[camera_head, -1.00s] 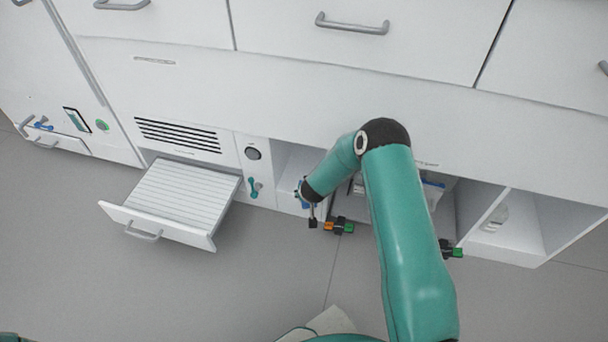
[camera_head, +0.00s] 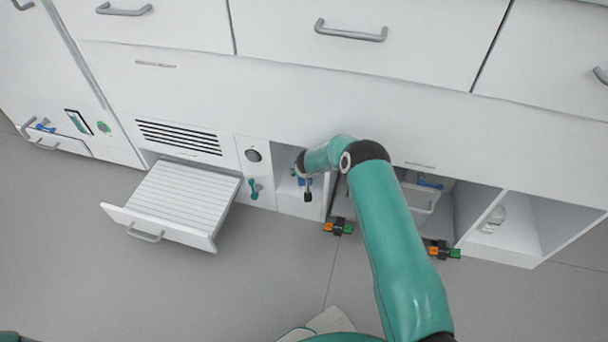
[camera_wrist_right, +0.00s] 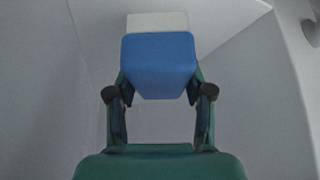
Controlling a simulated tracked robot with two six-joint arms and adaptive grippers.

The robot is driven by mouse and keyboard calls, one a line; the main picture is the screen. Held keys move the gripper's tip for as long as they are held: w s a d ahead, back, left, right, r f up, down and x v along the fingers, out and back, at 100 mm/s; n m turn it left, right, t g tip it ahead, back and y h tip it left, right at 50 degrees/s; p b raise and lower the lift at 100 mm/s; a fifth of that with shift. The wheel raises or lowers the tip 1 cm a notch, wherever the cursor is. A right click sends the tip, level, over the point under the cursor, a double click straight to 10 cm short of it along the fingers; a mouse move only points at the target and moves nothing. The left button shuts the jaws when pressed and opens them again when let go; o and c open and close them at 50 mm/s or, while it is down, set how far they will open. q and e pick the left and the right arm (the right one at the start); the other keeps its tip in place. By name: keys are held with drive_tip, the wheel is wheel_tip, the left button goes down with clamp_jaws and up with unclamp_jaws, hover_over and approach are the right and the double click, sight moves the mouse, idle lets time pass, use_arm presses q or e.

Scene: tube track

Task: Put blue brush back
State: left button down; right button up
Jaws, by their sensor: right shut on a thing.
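My right gripper (camera_head: 306,188) is at the narrow open compartment left of my arm, its tip partly inside. In the right wrist view the gripper (camera_wrist_right: 160,98) is shut on the blue brush (camera_wrist_right: 158,62), a blue block with a white part behind it. The white part lies close to pale compartment walls; I cannot tell whether it touches them. In the head view only a little blue of the brush (camera_head: 304,181) shows at the gripper. My left gripper is not in view.
A slatted drawer (camera_head: 180,200) stands pulled out at the left. A teal valve handle (camera_head: 253,188) sits left of the compartment. Orange, black and green clips (camera_head: 338,228) stick out low in front. A bin with a blue handle (camera_head: 430,184) is right of my arm.

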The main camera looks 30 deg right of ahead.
drive_tip(key=shift+f+b, duration=0.45)
drive_tip(key=shift+f, duration=0.3)
drive_tip(key=shift+f, duration=0.15)
drive_tip(key=o, duration=1.2)
